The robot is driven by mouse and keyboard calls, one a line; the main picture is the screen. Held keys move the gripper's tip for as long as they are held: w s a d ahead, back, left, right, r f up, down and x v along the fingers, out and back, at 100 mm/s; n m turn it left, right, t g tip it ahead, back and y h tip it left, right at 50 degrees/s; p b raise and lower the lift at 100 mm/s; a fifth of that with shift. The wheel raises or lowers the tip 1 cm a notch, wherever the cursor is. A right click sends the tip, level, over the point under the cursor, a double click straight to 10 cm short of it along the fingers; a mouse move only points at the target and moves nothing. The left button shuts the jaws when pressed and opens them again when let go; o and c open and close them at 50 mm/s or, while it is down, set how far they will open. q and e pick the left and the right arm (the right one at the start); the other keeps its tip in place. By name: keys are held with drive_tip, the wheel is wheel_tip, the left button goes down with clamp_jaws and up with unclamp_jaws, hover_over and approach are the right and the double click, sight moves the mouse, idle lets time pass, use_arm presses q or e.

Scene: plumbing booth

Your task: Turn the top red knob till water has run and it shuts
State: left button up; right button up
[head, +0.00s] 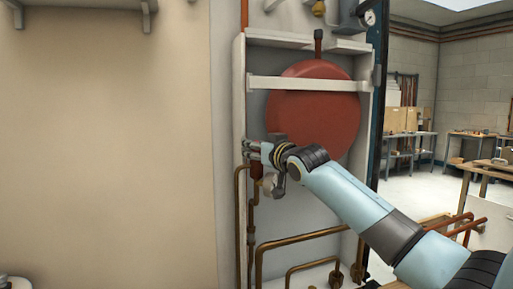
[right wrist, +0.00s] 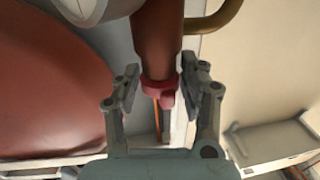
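In the right wrist view a red knob (right wrist: 164,90) with a small tab sits at the end of a dark red cylindrical body (right wrist: 157,40). My right gripper (right wrist: 163,80) has one finger on each side of the knob; the fingers look open, with narrow gaps to it. In the head view my right gripper (head: 252,150) reaches in from the right to the left side of the pipe frame. The dark red body (head: 257,171) shows just below it there; the knob is hidden by the gripper. My left gripper is not in view. No running water shows.
A large round red tank (head: 318,105) stands behind a white frame with a crossbar (head: 300,84), close to my right forearm. Copper pipes (head: 300,240) run below. A pale wall (head: 110,150) fills the left. A pressure gauge (head: 369,18) is at the upper right.

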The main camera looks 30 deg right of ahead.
clamp_jaws()
drive_tip(key=shift+f+n+y, duration=0.15)
drive_tip(key=shift+n+y, duration=0.15)
drive_tip(key=shift+y, duration=0.4)
drive_tip(key=shift+f+n+y+b, duration=0.1)
drive_tip(key=shift+n+y+b, duration=0.3)
drive_tip(key=shift+b, duration=0.25)
drive_tip(key=n+y+b, duration=0.1)
drive_tip(key=y+b, duration=0.1)
drive_tip(key=b, duration=0.3)
drive_tip(key=shift+f+b, duration=0.15)
drive_tip(key=shift+b, duration=0.25)
drive_tip(key=shift+r+n+y+b, duration=0.2)
drive_tip(key=shift+n+y+b, duration=0.15)
drive_tip(key=shift+n+y, duration=0.05)
drive_tip(key=shift+r, duration=0.1)
drive_tip(key=shift+o, duration=2.1)
unclamp_jaws()
drive_tip(key=shift+r, duration=0.1)
